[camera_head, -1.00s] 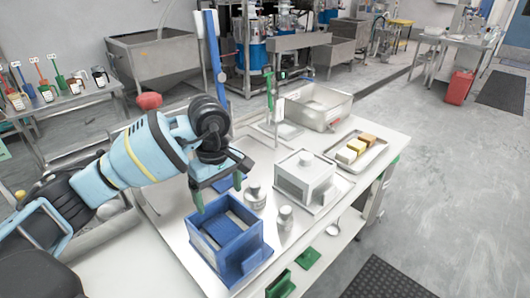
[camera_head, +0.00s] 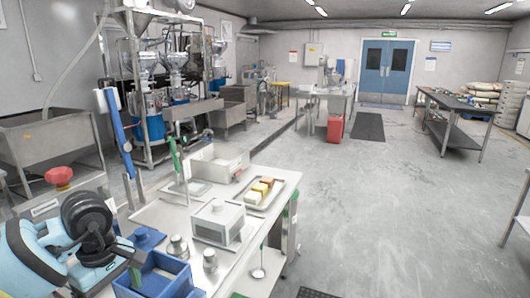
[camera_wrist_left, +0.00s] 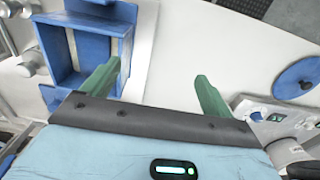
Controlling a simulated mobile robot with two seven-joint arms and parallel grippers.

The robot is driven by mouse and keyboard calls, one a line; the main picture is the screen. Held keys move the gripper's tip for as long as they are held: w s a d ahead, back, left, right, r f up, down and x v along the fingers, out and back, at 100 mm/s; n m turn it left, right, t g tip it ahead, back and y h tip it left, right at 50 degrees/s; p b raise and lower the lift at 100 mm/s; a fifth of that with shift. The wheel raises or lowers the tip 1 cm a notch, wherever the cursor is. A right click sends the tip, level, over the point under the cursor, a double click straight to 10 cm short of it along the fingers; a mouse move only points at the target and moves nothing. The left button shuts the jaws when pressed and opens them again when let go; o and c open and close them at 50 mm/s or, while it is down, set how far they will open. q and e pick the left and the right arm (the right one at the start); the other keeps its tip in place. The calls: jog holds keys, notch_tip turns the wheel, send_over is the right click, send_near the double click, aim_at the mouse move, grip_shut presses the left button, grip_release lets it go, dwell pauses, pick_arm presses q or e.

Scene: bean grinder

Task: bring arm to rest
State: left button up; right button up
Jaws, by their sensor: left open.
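My left arm comes in at the lower left of the head view, and its wrist is above the near end of the white worktop. In the left wrist view my left gripper (camera_wrist_left: 155,88) is open, with its two green fingers wide apart and nothing between them. The blue open-topped box (camera_wrist_left: 124,25) is at the upper left there, beside the left finger. In the head view the box (camera_head: 180,282) is at the bottom edge, partly cut off. One green fingertip shows at its left side. My right gripper is in no frame.
A green-handled upright tool and a grey bin (camera_head: 213,164) stand behind. Open floor lies to the right.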

pick_arm(q)
jog(key=s+d+f+n+g+h, duration=0.1)
jog(key=s+d+f+h, duration=0.25)
jog(key=d, duration=0.35)
jog(key=s+d+f+g+h, duration=0.1)
jog(key=s+d+f+h, duration=0.2)
jog(key=d, duration=0.4)
jog(key=s+d+r+n+t+h, duration=0.3)
jog(key=s+d+n+h, duration=0.1)
jog(key=d+n+h, duration=0.75)
jog(key=s+a+f+n+t+y+p, duration=0.1)
jog(key=a+f+n+t+y, duration=0.6)
jog(key=n, duration=0.9)
jog(key=a+f+n+t+y+p, duration=0.1)
jog(key=a+f+n+t+y, duration=0.4)
jog(key=n, duration=1)
jog(key=s+a+f+n+g+y, duration=0.2)
jog(key=s+f+n, duration=0.4)
jog(key=s, duration=0.3)
jog(key=s+a+f+n+g+y, duration=0.2)
jog(key=s+f+n, duration=0.5)
jog(key=s+f, duration=0.2)
jog(key=shift+s+f, duration=0.2)
jog(key=shift+s, duration=0.1)
pick_arm(e)
jog(key=w+r, duration=0.1)
jog(key=r, duration=0.1)
jog(key=shift+w+d+r+t, duration=0.2)
jog(key=shift+w+r+t, duration=0.1)
jog(key=shift+w, duration=0.1)
